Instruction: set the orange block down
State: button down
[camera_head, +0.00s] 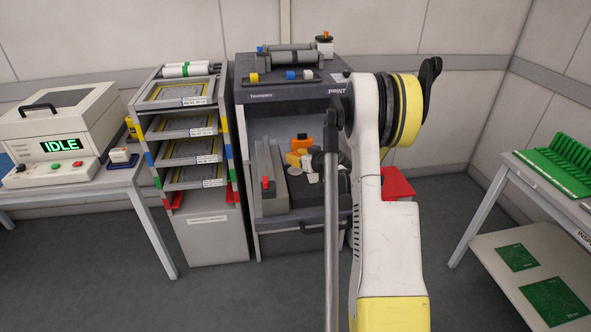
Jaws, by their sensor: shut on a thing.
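The orange block (301,145) shows inside the middle bay of the dark grey cabinet, just left of my arm. Its dark top and orange side are visible. My gripper (316,166) is in the same bay, largely hidden by my arm and a dark upright bar of mine in front. It appears shut on the orange block. The contact and the block's underside cannot be made out clearly.
A grey box with a red knob (266,183) stands at the bay's left. Left of the cabinet is a rack of trays (188,150). A table with an IDLE machine (62,130) is far left. A red stool (397,184) stands behind my arm; a table with green boards (560,170) is right.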

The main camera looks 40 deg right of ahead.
aim_at(296, 171)
notch_tip(296, 171, down, 4)
jog(key=shift+f+b, duration=0.1)
jog(key=shift+b, duration=1.1)
jog(key=c, duration=1.2)
grip_release()
